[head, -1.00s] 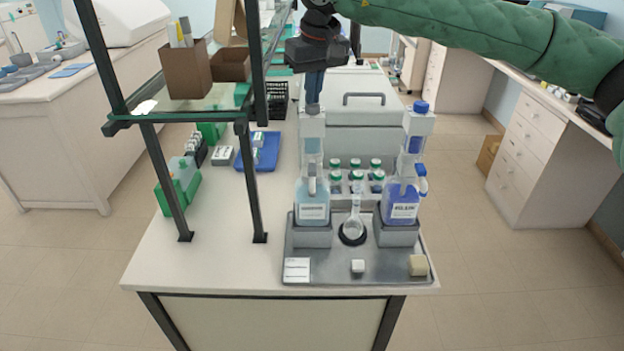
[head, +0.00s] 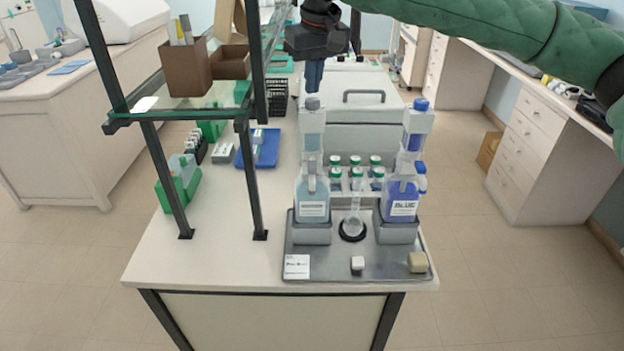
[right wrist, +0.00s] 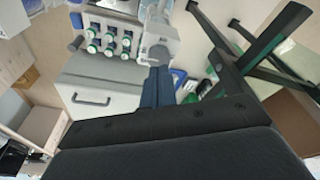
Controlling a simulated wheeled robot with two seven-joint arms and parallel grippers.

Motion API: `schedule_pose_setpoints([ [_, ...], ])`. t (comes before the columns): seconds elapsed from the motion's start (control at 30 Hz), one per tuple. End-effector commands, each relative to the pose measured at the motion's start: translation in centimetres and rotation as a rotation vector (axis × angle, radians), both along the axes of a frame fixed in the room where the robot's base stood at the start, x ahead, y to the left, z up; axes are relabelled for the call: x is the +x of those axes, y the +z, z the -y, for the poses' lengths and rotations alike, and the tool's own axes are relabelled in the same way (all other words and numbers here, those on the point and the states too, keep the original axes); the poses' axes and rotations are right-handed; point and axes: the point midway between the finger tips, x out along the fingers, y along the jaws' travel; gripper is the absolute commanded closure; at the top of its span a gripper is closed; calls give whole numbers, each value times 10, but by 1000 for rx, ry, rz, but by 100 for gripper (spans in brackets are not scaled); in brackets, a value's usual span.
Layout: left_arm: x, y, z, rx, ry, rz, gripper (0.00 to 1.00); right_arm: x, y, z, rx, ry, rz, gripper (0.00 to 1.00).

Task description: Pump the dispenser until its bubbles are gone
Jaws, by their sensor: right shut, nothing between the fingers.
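Two dispenser bottles stand side by side on a grey metal tray (head: 350,268). The left dispenser (head: 312,188) holds pale blue liquid and has a grey cap (head: 312,103). The right dispenser (head: 403,190) holds deep blue liquid and has a blue cap (head: 421,104). My right gripper (head: 314,88) is shut and empty, pointing down right over the grey cap; I cannot tell if it touches. In the right wrist view its fingers (right wrist: 156,88) reach toward the left dispenser's top (right wrist: 158,52). Bubbles are too small to make out. My left gripper is not in view.
Several green-capped bottles (head: 355,163) and a white box with a handle (head: 365,97) are behind. A dark-framed shelf (head: 185,122) rises on the left. The bench's front left is clear.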

Motion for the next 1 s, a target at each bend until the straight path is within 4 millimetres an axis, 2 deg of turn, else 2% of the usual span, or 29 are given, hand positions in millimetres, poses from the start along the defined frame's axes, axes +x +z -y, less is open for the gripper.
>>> schedule_pose_setpoints([
  [0.27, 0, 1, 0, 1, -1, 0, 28, 0, 2, 0, 0, 0, 0, 100],
  [0.8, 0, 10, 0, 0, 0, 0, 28, 0, 43, 0, -1, 0, 0, 100],
  [1.0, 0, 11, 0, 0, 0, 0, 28, 0, 50, 0, 0, 0, 0, 100],
])
